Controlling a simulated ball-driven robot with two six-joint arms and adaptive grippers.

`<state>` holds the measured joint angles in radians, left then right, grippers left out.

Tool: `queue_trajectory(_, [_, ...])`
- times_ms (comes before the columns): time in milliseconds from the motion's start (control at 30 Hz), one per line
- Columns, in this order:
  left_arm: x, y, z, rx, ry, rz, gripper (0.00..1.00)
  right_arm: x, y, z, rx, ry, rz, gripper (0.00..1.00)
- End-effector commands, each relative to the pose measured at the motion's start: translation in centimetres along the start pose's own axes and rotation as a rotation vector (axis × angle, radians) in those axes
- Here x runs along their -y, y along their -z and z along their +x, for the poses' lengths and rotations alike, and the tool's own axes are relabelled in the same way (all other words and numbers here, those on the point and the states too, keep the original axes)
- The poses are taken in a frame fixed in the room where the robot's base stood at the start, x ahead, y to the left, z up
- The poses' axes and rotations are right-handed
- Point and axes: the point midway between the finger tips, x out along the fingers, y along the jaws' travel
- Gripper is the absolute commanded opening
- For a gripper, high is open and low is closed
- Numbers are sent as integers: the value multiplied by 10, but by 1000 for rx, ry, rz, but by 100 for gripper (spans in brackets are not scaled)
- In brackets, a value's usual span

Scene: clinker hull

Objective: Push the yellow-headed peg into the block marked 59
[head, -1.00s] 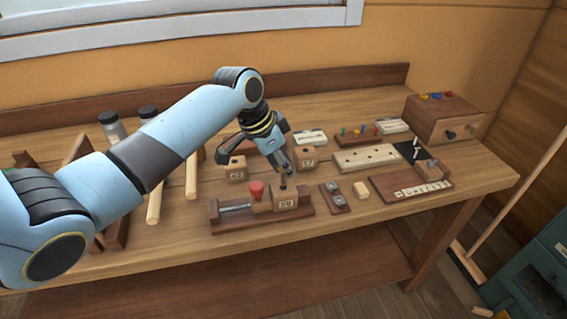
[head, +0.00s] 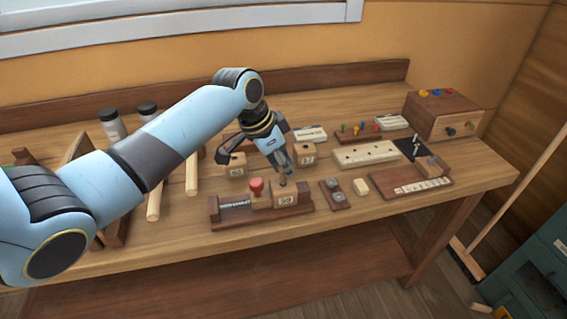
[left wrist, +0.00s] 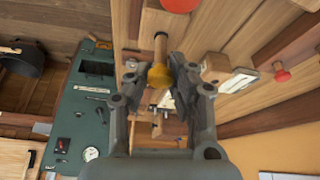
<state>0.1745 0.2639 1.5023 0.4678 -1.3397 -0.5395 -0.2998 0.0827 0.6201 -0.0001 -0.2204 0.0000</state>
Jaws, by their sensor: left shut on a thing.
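My left gripper (head: 283,172) points down just above the wooden block marked 59 (head: 285,200), which sits in a dark wooden vise (head: 220,220). In the left wrist view, the gripper (left wrist: 158,75) is shut on the yellow-headed peg, with its yellow head (left wrist: 160,76) between the fingers. The peg's pale wooden shaft (left wrist: 160,48) sticks out beyond the fingertips toward the block (left wrist: 157,20). Whether the shaft's end is in the hole or just above it, I cannot tell. My right gripper is not in view.
A red knob (head: 256,185) stands on the vise, left of the block. Other marked blocks (head: 235,165) stand behind it. A long pale holed board (head: 366,155) lies farther back.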

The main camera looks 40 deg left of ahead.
Motion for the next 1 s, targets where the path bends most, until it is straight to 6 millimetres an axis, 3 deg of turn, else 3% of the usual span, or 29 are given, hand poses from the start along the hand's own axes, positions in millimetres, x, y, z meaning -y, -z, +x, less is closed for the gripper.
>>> queue_trajectory(767, [0, -7, 17, 0, 0, -1, 8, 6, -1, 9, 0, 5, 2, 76])
queue_trajectory(967, [0, -8, 19, 1, -1, -1, 0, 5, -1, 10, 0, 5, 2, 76])
queue_trajectory(1000, [0, -8, 19, 2, -1, -1, 20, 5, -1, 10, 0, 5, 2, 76])
